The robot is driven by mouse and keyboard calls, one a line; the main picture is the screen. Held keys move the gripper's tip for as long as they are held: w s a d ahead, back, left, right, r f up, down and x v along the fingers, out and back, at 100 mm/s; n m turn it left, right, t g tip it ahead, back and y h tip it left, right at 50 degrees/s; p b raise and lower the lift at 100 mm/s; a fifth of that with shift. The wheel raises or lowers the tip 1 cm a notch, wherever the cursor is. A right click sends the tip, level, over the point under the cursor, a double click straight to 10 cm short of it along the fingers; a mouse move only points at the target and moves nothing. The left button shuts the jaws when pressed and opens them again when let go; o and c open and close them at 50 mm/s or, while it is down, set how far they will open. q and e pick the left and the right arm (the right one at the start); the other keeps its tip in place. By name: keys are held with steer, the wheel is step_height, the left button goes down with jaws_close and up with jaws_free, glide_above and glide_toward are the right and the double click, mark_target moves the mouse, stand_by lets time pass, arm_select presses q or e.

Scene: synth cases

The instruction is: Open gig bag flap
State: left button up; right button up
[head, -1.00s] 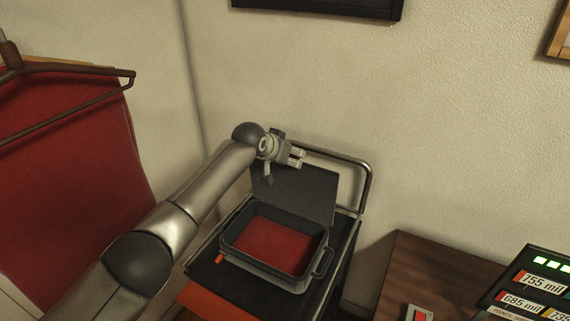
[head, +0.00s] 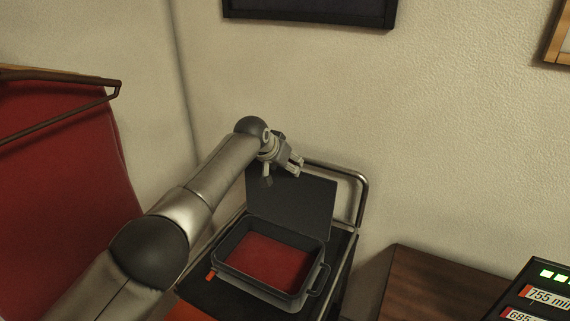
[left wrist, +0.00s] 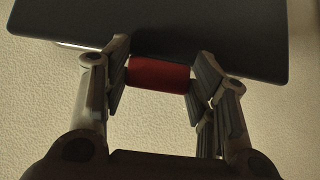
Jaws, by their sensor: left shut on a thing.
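The gig bag is a dark grey, box-like case (head: 250,285) with a red lining, seen in the head view low in the middle. Its flap (head: 292,205) stands raised at the case's back edge, so the inside shows. My left gripper (head: 297,164) is at the flap's top edge. In the left wrist view, the left gripper (left wrist: 160,76) is shut on a red cylindrical tab (left wrist: 160,73) at the edge of the dark flap (left wrist: 215,38). The tab is hidden in the head view. My right gripper is not in view.
The case rests on a dark-topped cart with a metal rail (head: 362,190) behind it. A brown wooden surface (head: 430,285) and a lit price panel (head: 550,290) are at the right. A red cloth (head: 60,200) hangs at the left. The wall is close behind.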

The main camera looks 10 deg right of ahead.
arm_select(q)
steer(key=shift+r, duration=0.1)
steer(key=o, duration=1.2)
steer(key=shift+o, duration=1.3)
steer(key=shift+s+r, duration=0.1)
steer(key=shift+s, duration=0.05)
steer(key=v, duration=1.2)
